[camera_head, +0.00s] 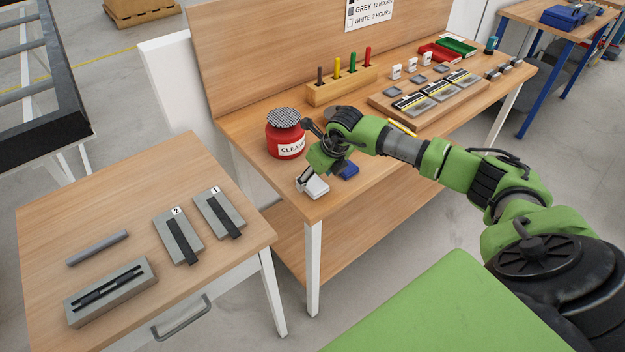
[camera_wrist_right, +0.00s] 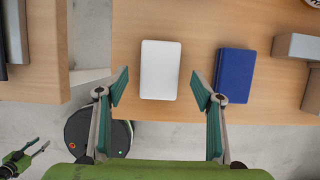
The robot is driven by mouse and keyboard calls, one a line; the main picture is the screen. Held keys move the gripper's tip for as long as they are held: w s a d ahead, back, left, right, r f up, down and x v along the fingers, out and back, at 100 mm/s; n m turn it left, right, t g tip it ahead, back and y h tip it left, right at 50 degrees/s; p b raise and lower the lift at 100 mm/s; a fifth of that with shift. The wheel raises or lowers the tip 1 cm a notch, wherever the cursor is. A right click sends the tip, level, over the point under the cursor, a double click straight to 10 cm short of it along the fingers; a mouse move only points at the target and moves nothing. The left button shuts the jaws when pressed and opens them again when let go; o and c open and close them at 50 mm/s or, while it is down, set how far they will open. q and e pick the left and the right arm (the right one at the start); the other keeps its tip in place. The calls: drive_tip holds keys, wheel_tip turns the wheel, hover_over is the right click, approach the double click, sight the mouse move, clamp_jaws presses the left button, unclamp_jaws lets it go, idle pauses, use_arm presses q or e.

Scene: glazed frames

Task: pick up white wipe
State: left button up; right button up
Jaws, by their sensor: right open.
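The white wipe (camera_head: 314,187) is a flat white pad lying near the front left corner of the long wooden bench (camera_head: 235,130). In the right wrist view the white wipe (camera_wrist_right: 160,69) lies flat near the bench edge. My right gripper (camera_head: 308,182) is over it, open and empty. In the wrist view the right gripper's fingertips (camera_wrist_right: 160,83) stand on either side of the wipe, with gaps on both sides. In the head view the gripper partly hides the wipe. My left gripper (camera_wrist_right: 38,147) shows small at the lower left of the wrist view; its opening is unclear.
A blue wipe (camera_wrist_right: 235,76) lies just right of the white one. A red cleaner tub (camera_head: 285,142) stands behind. A grey block (camera_wrist_right: 299,47) is further right. A lower side table (camera_head: 130,215) with grey fixtures stands left, across a gap.

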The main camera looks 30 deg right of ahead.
sight(312, 184)
drive_tip(key=shift+x, duration=1.05)
drive_tip(key=shift+f, duration=0.25)
drive_tip(key=c, duration=1)
